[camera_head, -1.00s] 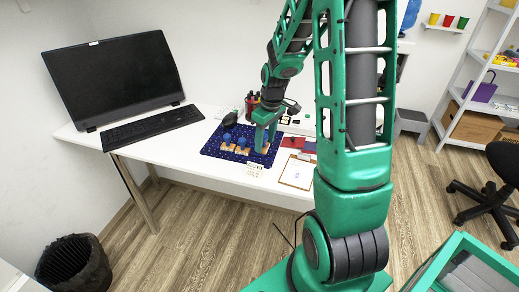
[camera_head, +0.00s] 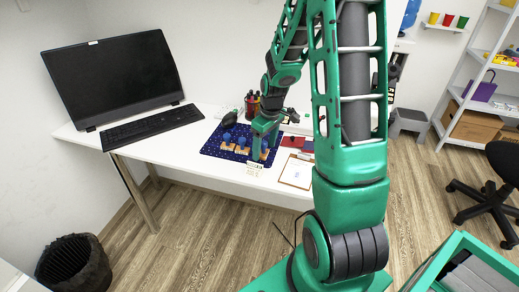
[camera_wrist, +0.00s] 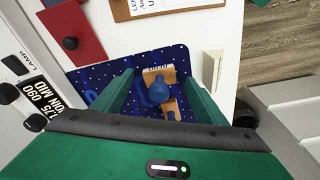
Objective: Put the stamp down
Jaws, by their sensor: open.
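A stamp with a round blue knob (camera_wrist: 158,90) and a pale wooden base stands between my fingers in the wrist view. My gripper (camera_wrist: 160,98) is open, with one green finger on each side of the stamp. Whether a finger touches it is hard to tell. In the head view my gripper (camera_head: 265,138) is low over the right part of the dark blue, white-dotted mat (camera_head: 210,148), and its fingers partly hide this stamp. Other blue-knobbed stamps (camera_head: 228,138) with wooden bases stand to the left on the mat.
A small pale card (camera_head: 254,168) stands at the mat's front edge. A clipboard (camera_head: 297,172) and a red book (camera_head: 292,142) lie to the right. A pen holder (camera_head: 252,104) stands behind. A keyboard (camera_head: 152,127) and monitor (camera_head: 115,78) are at the left.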

